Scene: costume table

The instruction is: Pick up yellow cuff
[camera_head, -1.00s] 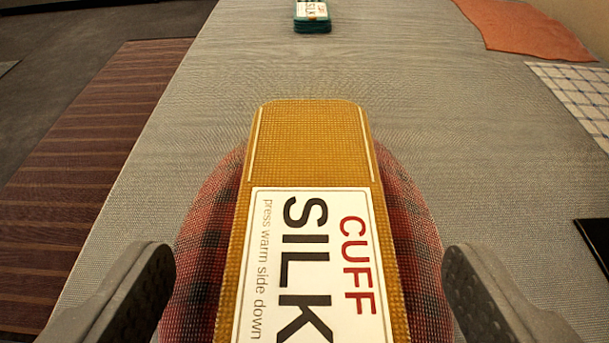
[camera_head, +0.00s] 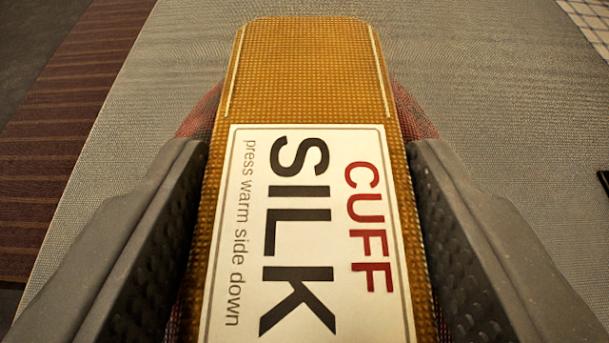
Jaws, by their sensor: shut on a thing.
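The yellow cuff (camera_head: 306,75) is a long mustard-yellow woven piece with a rounded far end. It fills the middle of the view and points away from me. A white label on it reads "CUFF SILK press warm side down". My gripper (camera_head: 308,165) is shut on the cuff, with one dark ridged finger pad along its left side and one along its right. The near end of the cuff runs out of the picture.
A reddish checked round thing (camera_head: 410,115) shows beneath the cuff on both sides. A checked cloth (camera_head: 592,20) and a dark object (camera_head: 603,179) lie at the right edge. A striped rug (camera_head: 70,120) is on the floor left.

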